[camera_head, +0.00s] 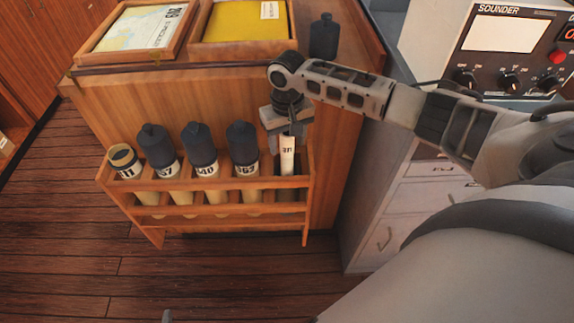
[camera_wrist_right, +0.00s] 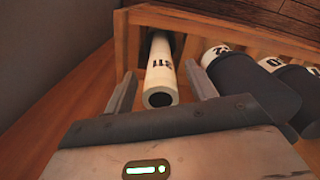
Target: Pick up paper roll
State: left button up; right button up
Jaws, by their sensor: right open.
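The paper roll is a narrow white tube with dark lettering (camera_head: 287,158), standing in the rightmost slot of a wooden rack (camera_head: 205,183) on the cabinet's side. My right gripper (camera_head: 286,138) points down at the roll's upper end from above. In the wrist view, the roll (camera_wrist_right: 160,72) shows its hollow open end between the two fingers of my right gripper (camera_wrist_right: 161,88). The fingers are open, with a visible gap on each side of the roll. The roll's lower part is hidden in the rack. My left gripper is not seen.
Left of the roll, the rack holds several chart tubes with dark caps (camera_head: 200,150) and one open-topped tube (camera_head: 123,160). A dark bottle-like container (camera_head: 324,37) and framed charts (camera_head: 135,28) are on the cabinet top. A sounder console (camera_head: 505,50) stands at right. Floor at left is clear.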

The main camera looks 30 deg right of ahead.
grip_shut()
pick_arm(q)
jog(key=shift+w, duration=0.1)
pick_arm(e)
jog(key=shift+r, duration=0.55)
pick_arm(q)
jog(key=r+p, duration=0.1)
jog(key=p, duration=0.1)
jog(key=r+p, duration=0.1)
jog(key=p, duration=0.1)
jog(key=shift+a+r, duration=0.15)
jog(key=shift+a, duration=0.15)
pick_arm(e)
notch_tip(320, 180, up, 32)
jog(key=shift+r, duration=0.25)
